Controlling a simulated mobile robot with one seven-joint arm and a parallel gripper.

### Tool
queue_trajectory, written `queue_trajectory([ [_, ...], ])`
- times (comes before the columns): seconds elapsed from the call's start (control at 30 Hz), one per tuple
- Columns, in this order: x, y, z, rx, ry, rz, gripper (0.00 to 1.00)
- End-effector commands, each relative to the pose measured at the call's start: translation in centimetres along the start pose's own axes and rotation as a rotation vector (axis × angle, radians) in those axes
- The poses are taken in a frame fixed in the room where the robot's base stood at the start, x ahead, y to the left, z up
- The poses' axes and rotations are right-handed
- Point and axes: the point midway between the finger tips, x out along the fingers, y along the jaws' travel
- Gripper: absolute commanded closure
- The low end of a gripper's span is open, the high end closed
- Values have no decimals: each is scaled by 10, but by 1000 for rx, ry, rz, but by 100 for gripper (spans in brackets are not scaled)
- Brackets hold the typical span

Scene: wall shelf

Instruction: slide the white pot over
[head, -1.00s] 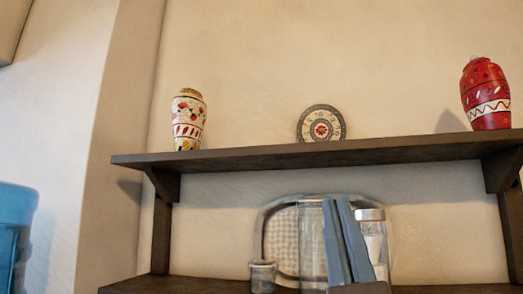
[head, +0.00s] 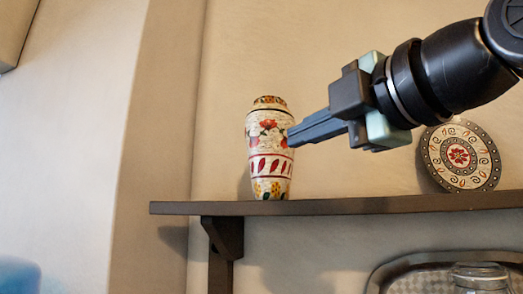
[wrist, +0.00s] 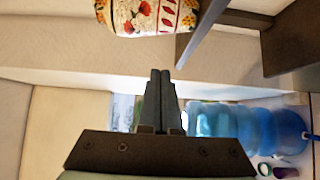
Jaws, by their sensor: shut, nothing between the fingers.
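The white pot (head: 270,150), painted with red flowers and a red leaf band, stands upright near the left end of the upper shelf (head: 340,206). It also shows in the wrist view (wrist: 148,14), cut off by the top edge. My gripper (head: 292,137) is shut and empty, reaching in from the right. In the head view its fingertips meet the pot's right edge at mid-height. In the wrist view the shut fingertips (wrist: 160,75) appear apart from the pot, so I cannot tell whether they touch.
A round patterned plate (head: 459,157) leans on the wall behind my arm, to the right. A glass jar (head: 480,278) and a tray (head: 400,275) are below the shelf. Blue water bottles (wrist: 235,125) show in the wrist view. Shelf to the pot's left is short.

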Motion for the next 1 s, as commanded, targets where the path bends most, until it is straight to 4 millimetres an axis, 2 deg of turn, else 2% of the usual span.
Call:
queue_trajectory([
  [0.17, 29, 3, 0, 5, 3, -2, 100],
  [0.5, 101, 5, 3, 8, 1, -1, 100],
  [0.7, 116, 3, 20, 7, 0, 1, 100],
  [1.0, 124, -1, 28, 5, 1, 2, 100],
])
